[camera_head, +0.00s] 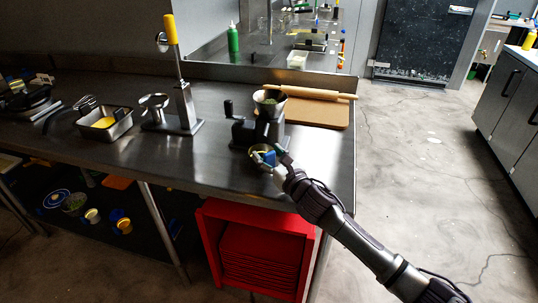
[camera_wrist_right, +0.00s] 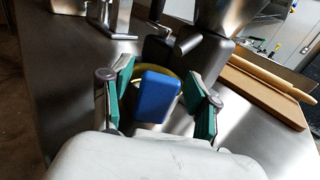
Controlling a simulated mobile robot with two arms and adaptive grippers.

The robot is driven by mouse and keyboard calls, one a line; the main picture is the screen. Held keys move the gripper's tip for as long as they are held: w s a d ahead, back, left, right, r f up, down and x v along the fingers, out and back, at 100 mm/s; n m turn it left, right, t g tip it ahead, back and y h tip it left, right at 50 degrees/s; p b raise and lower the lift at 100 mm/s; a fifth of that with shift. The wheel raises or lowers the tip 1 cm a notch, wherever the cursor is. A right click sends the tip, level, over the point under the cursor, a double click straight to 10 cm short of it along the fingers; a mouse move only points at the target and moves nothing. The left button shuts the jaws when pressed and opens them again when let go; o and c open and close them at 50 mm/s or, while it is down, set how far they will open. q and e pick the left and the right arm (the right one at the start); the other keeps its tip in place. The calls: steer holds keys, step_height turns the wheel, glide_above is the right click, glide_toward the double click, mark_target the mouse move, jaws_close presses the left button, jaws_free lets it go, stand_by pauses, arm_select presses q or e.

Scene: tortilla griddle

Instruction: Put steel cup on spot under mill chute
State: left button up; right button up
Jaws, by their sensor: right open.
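The steel cup (camera_head: 257,156) stands on the counter at the front foot of the grey mill (camera_head: 243,133), close to its chute; it is partly hidden by my gripper. A blue block (camera_wrist_right: 155,97) shows on its near side, with a yellow band (camera_wrist_right: 168,72) curving behind it. I cannot tell how exactly the cup sits on a spot. My right gripper (camera_head: 275,158) is at the cup. Its green fingers are open, one on each side of the blue block, with gaps visible in the right wrist view. The mill chute (camera_wrist_right: 187,42) shows just beyond. My left gripper is not in view.
A brown board (camera_head: 318,113) with a rolling pin (camera_head: 310,92) lies right of the mill. A press with a yellow handle (camera_head: 170,30) and a steel tray (camera_head: 103,125) stand to the left. The counter between press and mill is clear. A red cabinet (camera_head: 205,245) is below.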

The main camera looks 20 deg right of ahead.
steer(key=shift+r, duration=0.15)
steer(key=s, duration=0.3)
steer(key=s+d, duration=0.1)
steer(key=s, duration=0.3)
steer(key=s+d+b, duration=0.1)
steer(key=s, duration=0.2)
steer(key=shift+s, duration=0.35)
steer(key=shift+s+d, duration=0.2)
steer(key=shift+s, duration=0.35)
